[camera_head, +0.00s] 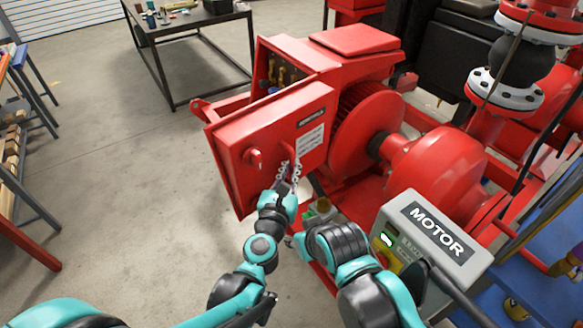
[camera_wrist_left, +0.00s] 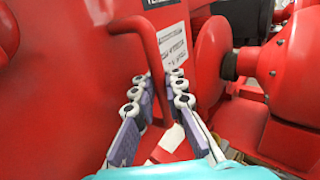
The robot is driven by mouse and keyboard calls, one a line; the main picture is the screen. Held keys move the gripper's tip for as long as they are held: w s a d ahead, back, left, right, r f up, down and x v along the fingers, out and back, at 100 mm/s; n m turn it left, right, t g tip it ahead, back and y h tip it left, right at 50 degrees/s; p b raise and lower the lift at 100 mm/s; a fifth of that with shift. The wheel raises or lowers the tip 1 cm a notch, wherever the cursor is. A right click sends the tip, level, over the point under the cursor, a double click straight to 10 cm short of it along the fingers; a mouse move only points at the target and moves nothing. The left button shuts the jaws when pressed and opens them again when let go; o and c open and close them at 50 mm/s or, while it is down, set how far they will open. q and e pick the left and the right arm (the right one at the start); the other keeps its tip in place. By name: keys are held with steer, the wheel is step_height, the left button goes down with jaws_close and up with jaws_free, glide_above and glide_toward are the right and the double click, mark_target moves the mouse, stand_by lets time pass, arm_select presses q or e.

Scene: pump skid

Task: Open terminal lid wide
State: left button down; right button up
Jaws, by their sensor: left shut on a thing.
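The terminal lid (camera_head: 228,140) is a red panel with a label, a round knob (camera_head: 253,160) and a bar handle (camera_head: 289,153). It stands swung out from the red terminal box (camera_head: 290,50), whose inside parts show behind it. My left gripper (camera_head: 288,172) is shut on the handle at the lid's right side. In the left wrist view the fingers (camera_wrist_left: 157,95) lie on either side of the red handle (camera_wrist_left: 154,55), in front of the lid (camera_wrist_left: 75,70).
A grey MOTOR control box (camera_head: 432,235) stands at the lower right. The red motor and pump housing (camera_head: 440,165) are right of the lid. A dark table (camera_head: 190,25) stands behind at the left. The concrete floor (camera_head: 110,150) left of the lid is clear.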

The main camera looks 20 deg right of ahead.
arm_select(q)
steer(key=shift+s+a+f, duration=0.1)
steer(key=c, duration=1.6)
jaws_free()
steer(key=v, duration=1.2)
